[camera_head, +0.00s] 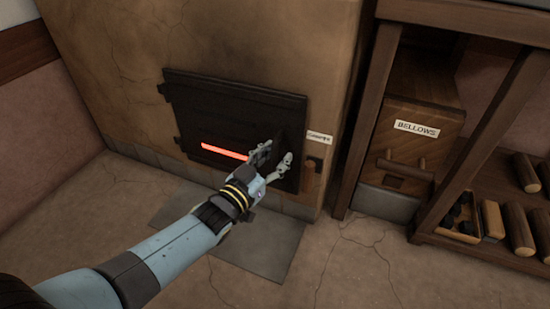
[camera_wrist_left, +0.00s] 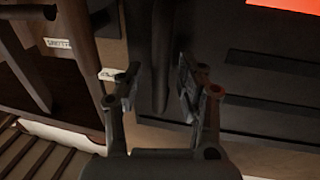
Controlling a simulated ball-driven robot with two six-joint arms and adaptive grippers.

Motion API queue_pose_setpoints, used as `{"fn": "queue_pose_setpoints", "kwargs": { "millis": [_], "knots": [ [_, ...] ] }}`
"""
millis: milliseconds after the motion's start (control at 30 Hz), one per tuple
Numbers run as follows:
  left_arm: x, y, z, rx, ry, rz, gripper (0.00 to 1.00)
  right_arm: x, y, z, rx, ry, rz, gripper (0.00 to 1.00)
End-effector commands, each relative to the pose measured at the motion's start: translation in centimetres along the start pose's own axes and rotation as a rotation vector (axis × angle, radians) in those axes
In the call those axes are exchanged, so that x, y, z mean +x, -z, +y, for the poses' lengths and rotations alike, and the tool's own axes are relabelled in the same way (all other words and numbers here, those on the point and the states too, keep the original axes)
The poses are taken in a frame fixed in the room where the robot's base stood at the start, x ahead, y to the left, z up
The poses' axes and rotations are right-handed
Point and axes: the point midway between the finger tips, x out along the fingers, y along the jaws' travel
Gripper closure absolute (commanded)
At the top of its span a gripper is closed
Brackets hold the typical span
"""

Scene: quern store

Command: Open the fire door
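The fire door (camera_head: 230,115) is a dark metal plate in the front of the plastered oven, with a glowing red slot. It looks closed in the head view. My left gripper (camera_head: 274,154) is at the door's right side. In the left wrist view, my left gripper (camera_wrist_left: 157,82) has its fingers spread, with the dark upright handle bar (camera_wrist_left: 160,50) between them and visible gaps beside the bar. The door also shows there, with a corner of its red slot (camera_wrist_left: 285,5). My right gripper is in neither view.
A small pale label (camera_head: 320,137) is on the oven right of the door. A wooden box marked BELLOWS (camera_head: 418,105) stands in a timber frame to the right, beside a shelf with logs (camera_head: 520,230). A grey slab (camera_head: 262,245) lies on the floor before the oven.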

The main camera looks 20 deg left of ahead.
Motion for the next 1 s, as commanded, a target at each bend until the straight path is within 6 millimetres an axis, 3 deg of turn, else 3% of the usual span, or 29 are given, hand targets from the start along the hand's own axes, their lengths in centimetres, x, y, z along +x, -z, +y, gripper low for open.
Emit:
{"fn": "queue_pose_setpoints", "kwargs": {
  "millis": [267,567,1000],
  "knots": [
    [0.06,0.03,0.01,0.000,0.000,0.000,0.62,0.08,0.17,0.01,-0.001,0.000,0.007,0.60],
    [0.04,0.01,0.01,0.000,0.000,0.000,1.00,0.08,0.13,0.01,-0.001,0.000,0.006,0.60],
    [0.02,-0.01,0.00,0.000,0.000,0.000,1.00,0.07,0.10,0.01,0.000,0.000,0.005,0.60]
  ]
}}
